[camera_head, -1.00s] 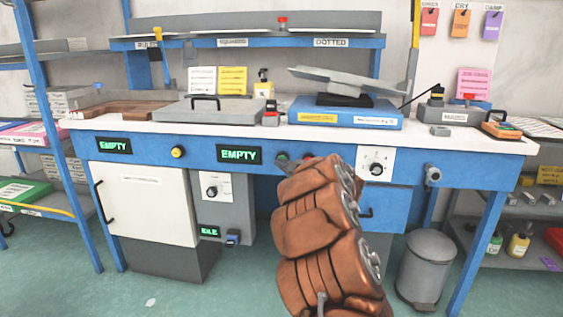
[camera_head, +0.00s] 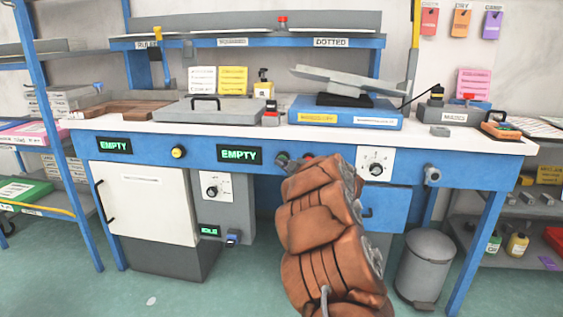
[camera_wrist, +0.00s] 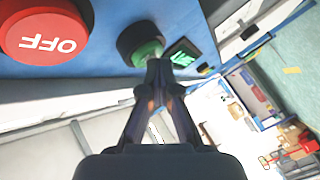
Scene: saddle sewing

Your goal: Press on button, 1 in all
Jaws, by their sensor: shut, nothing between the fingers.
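The green button (camera_wrist: 146,51), in a dark round collar, sits on the blue front of the workbench; the wrist view shows it at the top middle. My gripper (camera_wrist: 160,66) is shut and empty. Its fingertips overlap the lower right edge of the green button in that view; I cannot tell whether they touch it. A large red button marked OFF (camera_wrist: 47,33) is to the left in the wrist view. In the head view the green button (camera_head: 282,157) and red button (camera_head: 308,157) show just above my brown arm, which hides my gripper.
The workbench (camera_head: 232,131) has a white top with a grey press plate (camera_head: 208,113) and a blue box (camera_head: 345,119). A dial panel (camera_head: 376,163) is right of the buttons. A grey bin (camera_head: 426,262) stands at the lower right.

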